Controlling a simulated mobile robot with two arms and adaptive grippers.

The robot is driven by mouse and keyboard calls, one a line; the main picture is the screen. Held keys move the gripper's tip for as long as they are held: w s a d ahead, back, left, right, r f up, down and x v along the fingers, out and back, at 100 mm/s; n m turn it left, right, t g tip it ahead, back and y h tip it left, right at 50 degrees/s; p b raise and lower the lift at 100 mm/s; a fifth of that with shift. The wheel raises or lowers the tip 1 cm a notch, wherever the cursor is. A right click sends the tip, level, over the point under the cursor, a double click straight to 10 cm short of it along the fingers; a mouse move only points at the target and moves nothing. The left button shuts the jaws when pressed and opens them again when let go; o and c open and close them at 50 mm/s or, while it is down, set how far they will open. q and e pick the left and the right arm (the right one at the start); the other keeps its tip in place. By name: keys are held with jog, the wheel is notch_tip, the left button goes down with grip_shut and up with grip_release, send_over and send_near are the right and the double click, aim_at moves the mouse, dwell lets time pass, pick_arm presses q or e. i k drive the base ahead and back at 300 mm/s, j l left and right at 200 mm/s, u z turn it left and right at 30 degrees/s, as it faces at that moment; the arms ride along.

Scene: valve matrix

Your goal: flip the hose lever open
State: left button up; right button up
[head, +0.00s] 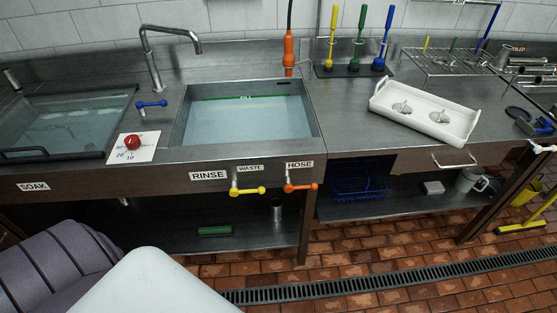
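The hose lever (301,187) is orange and sits on the front panel of the sink counter, just under the HOSE label (299,165). An orange hose nozzle (289,52) on a dark hose stands upright behind the rinse basin's right corner. Neither of my grippers shows in the head view, and nothing is touching the lever.
A yellow lever (247,191) sits close to the left under the WASTE label (250,169). The water-filled rinse basin (318,122) is above. A white tray (447,126) stands on the right counter. The tiled floor in front holds a drain grate (400,278).

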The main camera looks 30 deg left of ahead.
aim_at(288, 188)
jog(key=u, duration=0.85)
